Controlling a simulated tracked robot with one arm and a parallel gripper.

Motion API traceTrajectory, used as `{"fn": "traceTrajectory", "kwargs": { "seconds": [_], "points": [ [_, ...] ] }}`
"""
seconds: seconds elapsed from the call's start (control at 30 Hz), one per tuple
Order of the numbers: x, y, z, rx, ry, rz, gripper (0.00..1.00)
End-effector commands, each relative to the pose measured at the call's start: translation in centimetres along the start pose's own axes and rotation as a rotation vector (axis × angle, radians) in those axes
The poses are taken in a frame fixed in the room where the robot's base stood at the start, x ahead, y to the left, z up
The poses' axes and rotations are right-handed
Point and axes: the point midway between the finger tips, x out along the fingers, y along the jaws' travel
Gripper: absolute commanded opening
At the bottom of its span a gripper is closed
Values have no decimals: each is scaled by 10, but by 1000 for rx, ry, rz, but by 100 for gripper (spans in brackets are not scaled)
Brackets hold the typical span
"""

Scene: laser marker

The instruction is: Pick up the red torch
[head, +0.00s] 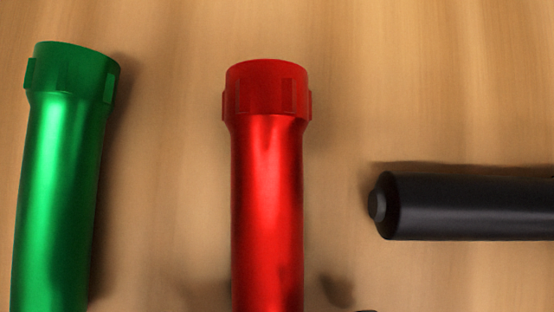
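The red torch (267,190) lies in the middle of the head view on a wooden surface (400,90). Its wider ribbed head points to the top of the picture, and its lower end is cut off by the bottom edge. A small dark sliver (367,310) at the bottom edge, right of the torch, may be a tip of my gripper. The rest of my gripper is out of view, so its opening does not show. Nothing is seen touching the visible part of the red torch.
A green torch (62,190) lies at the left, slightly tilted, its lower end cut off. A black cylindrical object (470,206) lies crosswise at the right and runs out of the picture. Bare wood separates each from the red torch. Dark shadows fall near the bottom.

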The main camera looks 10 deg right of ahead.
Motion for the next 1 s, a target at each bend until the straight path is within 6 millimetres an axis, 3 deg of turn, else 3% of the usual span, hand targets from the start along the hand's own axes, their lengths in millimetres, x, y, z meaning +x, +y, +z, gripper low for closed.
{"fn": "traceTrajectory", "kwargs": {
  "seconds": [0.27, 0.43, 1.0],
  "points": [
    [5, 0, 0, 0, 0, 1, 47],
    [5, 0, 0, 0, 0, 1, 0],
    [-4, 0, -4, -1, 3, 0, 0]
  ]
}}
